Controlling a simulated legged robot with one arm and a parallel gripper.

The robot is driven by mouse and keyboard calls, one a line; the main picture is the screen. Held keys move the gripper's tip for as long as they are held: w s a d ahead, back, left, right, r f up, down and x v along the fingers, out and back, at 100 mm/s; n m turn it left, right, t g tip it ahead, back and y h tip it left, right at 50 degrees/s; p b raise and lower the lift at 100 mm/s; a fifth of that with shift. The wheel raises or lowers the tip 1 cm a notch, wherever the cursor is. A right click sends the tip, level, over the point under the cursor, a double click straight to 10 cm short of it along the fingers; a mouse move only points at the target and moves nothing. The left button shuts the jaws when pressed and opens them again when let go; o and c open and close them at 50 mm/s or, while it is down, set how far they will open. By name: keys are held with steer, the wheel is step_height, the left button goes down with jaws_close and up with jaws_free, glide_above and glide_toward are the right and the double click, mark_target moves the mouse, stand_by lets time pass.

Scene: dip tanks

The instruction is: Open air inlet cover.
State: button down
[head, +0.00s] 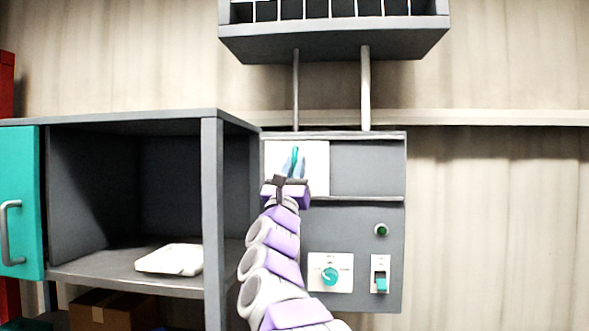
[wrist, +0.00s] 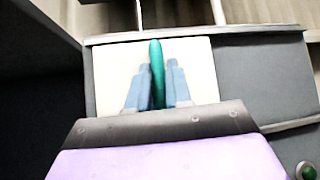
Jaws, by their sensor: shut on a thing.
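The air inlet cover (head: 318,170) is a white sliding panel at the left of a slot in the upper part of the grey control box; it also shows in the wrist view (wrist: 203,78). A teal handle (wrist: 156,62) stands on the cover. My gripper (head: 293,165) is in front of the cover with its blue-grey fingers on either side of the handle. It is shut on the handle in the wrist view (wrist: 157,85). To the right of the cover the slot shows a plain grey surface (head: 367,168). The fingers hide the handle's lower part.
Below the slot are a teal rotary knob (head: 330,276), a teal switch (head: 381,284) and a green button (head: 381,230). An open grey cabinet (head: 212,215) with a teal door (head: 22,205) stands at left. A grey vent unit (head: 335,40) hangs above. The wall at right is clear.

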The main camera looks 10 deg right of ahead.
steer(key=shift+s+d+f+b, duration=0.1)
steer(key=shift+d+b, duration=0.05)
steer(key=shift+b, duration=0.4)
steer(key=shift+s+d+b, duration=0.1)
steer(key=shift+d+b, duration=0.15)
steer(key=shift+b, duration=0.3)
steer(key=s+d+b, duration=0.1)
steer(key=d+b, duration=0.2)
steer(key=d, duration=0.1)
steer(key=s+d+b, duration=0.1)
steer(key=d+b, duration=0.2)
steer(key=d, duration=0.1)
steer(key=s+d+b, duration=0.1)
steer(key=d+b, duration=0.2)
steer(key=d, duration=0.1)
steer(key=shift+s, duration=0.4)
steer(key=shift+s+d+r, duration=0.1)
steer(key=shift+s+d, duration=0.1)
steer(key=shift+d, duration=0.35)
steer(key=shift+s+d+r, duration=0.1)
steer(key=shift+s+d, duration=0.05)
steer(key=shift+d, duration=0.4)
steer(key=c, duration=1.1)
jaws_free()
steer(key=shift+d, duration=0.1)
steer(key=shift+c, duration=0.2)
steer(key=b+v, duration=1.4)
steer(key=v, duration=0.3)
steer(key=shift+f, duration=0.3)
